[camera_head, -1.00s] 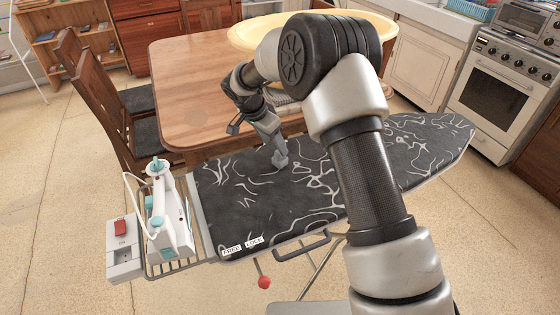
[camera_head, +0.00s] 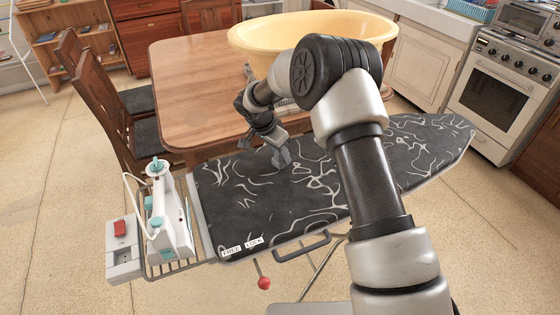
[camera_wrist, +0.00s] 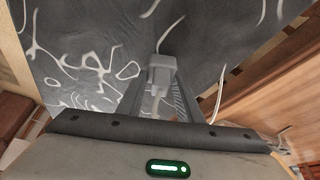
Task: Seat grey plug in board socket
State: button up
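The grey plug (camera_wrist: 162,70) sits between my gripper's fingertips in the wrist view, with the fingers against its sides. In the head view, the small grey shape at the end of my gripper (camera_head: 279,150) appears to be this plug, above the dark patterned ironing board (camera_head: 240,205). A white box (camera_head: 123,247) with a red switch is fixed at the board's left end, far to the left of my gripper. It looks like the board's socket unit, but its openings cannot be made out.
A white and teal iron (camera_head: 165,215) stands on the wire rack beside the white box, with a pale cord. A wooden table (camera_head: 190,85) with a large yellow tub (camera_head: 275,38) is behind the board. The board's left half is clear.

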jog(key=c, duration=0.3)
jog(key=shift+r, duration=0.15)
